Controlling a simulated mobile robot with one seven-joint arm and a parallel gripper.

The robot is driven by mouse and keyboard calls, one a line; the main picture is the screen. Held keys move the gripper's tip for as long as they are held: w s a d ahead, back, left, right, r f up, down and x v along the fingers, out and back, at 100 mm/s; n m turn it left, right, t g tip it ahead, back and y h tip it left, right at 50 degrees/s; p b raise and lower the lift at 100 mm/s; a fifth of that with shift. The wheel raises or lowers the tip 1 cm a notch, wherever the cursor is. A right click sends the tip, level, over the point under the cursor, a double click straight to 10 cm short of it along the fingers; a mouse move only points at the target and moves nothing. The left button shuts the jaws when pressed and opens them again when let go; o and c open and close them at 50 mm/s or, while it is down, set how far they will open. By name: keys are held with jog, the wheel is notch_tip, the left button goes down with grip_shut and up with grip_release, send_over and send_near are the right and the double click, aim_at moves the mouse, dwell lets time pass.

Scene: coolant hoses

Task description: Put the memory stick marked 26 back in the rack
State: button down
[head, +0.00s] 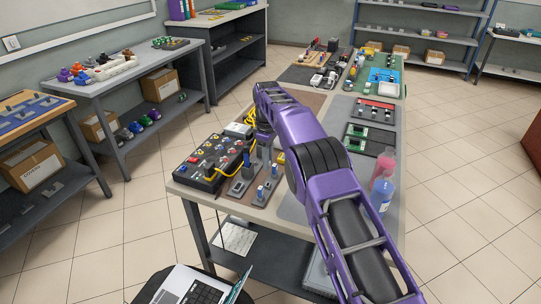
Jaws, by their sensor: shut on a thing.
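My purple arm reaches from the lower right over the long workbench (302,203). My gripper (265,150) points down at its far end, above the near left part of the bench. It is small and partly hidden by the arm. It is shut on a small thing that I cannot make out. Below and beside it stand grey holders (240,188) with upright blue-topped pieces. I cannot tell whether one of these is the rack. No mark 26 is readable, so I cannot pick out the memory stick.
A black panel (205,166) with coloured connectors and yellow hoses (247,143) lies left of my gripper. Green circuit boards (361,133) lie on the bench's right side, with a blue bottle (381,195) nearer. A laptop (188,287) is at the bottom. Tiled floor is clear on the right.

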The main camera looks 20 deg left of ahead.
jog(key=shift+s+f, duration=0.15)
jog(key=shift+f, duration=0.5)
jog(key=shift+f+b, duration=0.75)
jog(key=shift+f, duration=1.3)
jog(key=shift+d, duration=0.15)
jog(key=shift+f, duration=0.3)
jog(key=shift+f+b, duration=0.4)
jog(key=shift+f, duration=0.15)
dwell(0.7)
jog(key=shift+c, duration=1.7)
grip_release()
jog(key=shift+r, duration=0.1)
